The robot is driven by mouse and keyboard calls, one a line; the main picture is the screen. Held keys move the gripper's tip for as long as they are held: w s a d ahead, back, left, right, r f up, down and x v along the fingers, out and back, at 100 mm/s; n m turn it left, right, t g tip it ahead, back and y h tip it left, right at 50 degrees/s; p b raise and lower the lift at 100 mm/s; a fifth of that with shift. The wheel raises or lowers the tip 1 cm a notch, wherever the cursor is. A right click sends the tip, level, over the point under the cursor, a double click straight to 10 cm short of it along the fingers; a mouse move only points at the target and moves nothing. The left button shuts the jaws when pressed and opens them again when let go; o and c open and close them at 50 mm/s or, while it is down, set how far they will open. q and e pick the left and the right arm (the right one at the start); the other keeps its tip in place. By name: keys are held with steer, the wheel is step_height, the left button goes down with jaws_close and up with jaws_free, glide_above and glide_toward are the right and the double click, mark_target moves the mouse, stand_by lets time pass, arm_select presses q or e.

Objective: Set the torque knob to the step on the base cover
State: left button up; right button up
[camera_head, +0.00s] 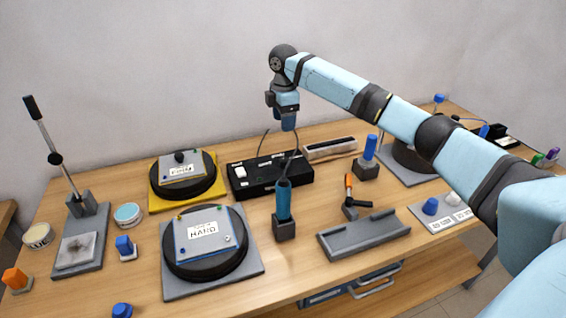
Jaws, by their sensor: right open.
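A black controller box (272,178) with a white block and small labels on top stands at the back middle of the bench; I cannot clearly make out the torque knob on it. The front base cover (208,230) is a grey plate on a round black turntable, with a card reading HAND. The rear base cover (181,166) has a card too small to read and a dark knob-like part on top. My right gripper (288,122) is open, pointing down above and behind the controller box, apart from it. My left gripper is out of view.
A blue driver (283,203) stands in a dark holder, with a cord rising behind it. A grey tray (364,235), an orange-handled tool (349,190) and another blue-handled tool (370,148) stand to the right. A lever press (82,210) stands at left.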

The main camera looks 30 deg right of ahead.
mark_target(284, 160)
step_height(284, 160, down, 14)
steer(key=shift+s+a+r, duration=0.1)
steer(key=shift+s+r, duration=0.05)
steer(key=shift+r, duration=0.05)
stand_by(0.4)
steer(key=c, duration=0.9)
